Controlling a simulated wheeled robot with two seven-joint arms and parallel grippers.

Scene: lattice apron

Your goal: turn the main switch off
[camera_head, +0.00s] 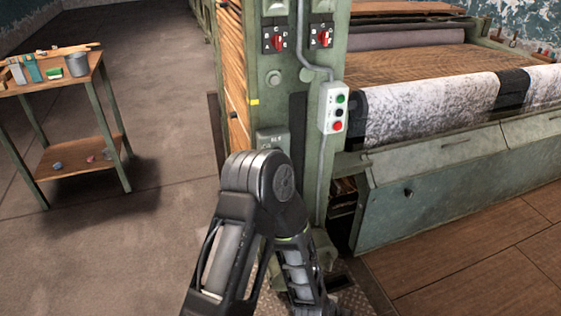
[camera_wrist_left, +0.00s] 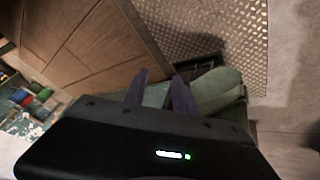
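Two red rotary switches (camera_head: 278,42) (camera_head: 321,37) with lettered black plates sit high on the green machine post. A grey-green box (camera_head: 273,138) with small markings is lower on the post, partly hidden behind my arm. I cannot tell which of these is the main switch. A pale box (camera_head: 334,108) with green, black and red buttons is beside it. My left gripper (camera_wrist_left: 160,90) shows in the left wrist view, its two dark fingers apart with nothing clearly held. Green machine parts (camera_wrist_left: 217,90) lie beyond the fingers. My right gripper is not in view.
My bent arm stands close before the post. The loom with patterned cloth (camera_head: 430,108) and a green front panel (camera_head: 440,190) is at the right. A small table (camera_head: 75,158) stands at the left. Diamond-plate flooring (camera_wrist_left: 205,50) and wooden floor (camera_wrist_left: 90,45) show in the wrist view.

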